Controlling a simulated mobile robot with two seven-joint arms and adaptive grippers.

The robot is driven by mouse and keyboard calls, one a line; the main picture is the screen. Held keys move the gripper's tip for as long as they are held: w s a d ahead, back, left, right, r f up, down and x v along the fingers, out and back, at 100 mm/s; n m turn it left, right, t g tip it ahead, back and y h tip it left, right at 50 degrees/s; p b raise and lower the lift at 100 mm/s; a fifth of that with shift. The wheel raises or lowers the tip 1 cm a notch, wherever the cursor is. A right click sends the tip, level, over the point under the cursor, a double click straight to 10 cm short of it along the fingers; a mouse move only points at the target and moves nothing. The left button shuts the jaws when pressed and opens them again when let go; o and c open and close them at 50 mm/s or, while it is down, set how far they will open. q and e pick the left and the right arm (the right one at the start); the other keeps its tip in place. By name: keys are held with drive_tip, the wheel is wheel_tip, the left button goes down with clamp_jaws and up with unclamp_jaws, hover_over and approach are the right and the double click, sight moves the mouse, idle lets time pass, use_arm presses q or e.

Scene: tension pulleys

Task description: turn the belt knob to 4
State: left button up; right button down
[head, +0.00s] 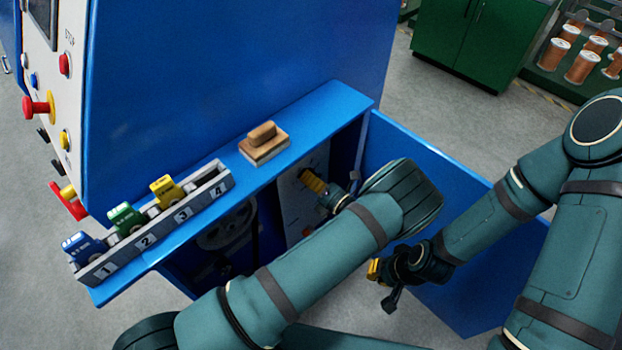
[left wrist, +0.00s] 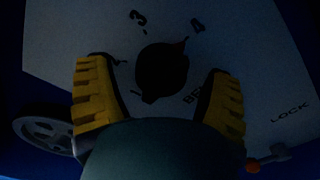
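The belt knob (left wrist: 162,70) is a dark round knob on a pale panel (left wrist: 70,35) in the left wrist view. Marks 2, 3 and 4 run around its upper side, and partly hidden lettering starting "BE" is at lower right. In the head view my left gripper (head: 318,187) reaches into the blue cabinet at the panel; the knob is hidden there. My right gripper (head: 380,272) hangs by the open door.
The open blue door (head: 440,200) stands right of the cabinet opening. A pulley wheel (head: 228,228) is inside at left. A wooden block (head: 263,145) and a numbered rack (head: 155,228) with coloured pieces sit on the ledge. An orange-tipped lever (left wrist: 270,158) is near the LOCK label.

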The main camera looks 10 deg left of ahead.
use_arm(q)
drive_tip(key=shift+d, duration=0.1)
wheel_tip(320, 180, up, 10)
drive_tip(key=shift+r, duration=0.1)
idle(0.4)
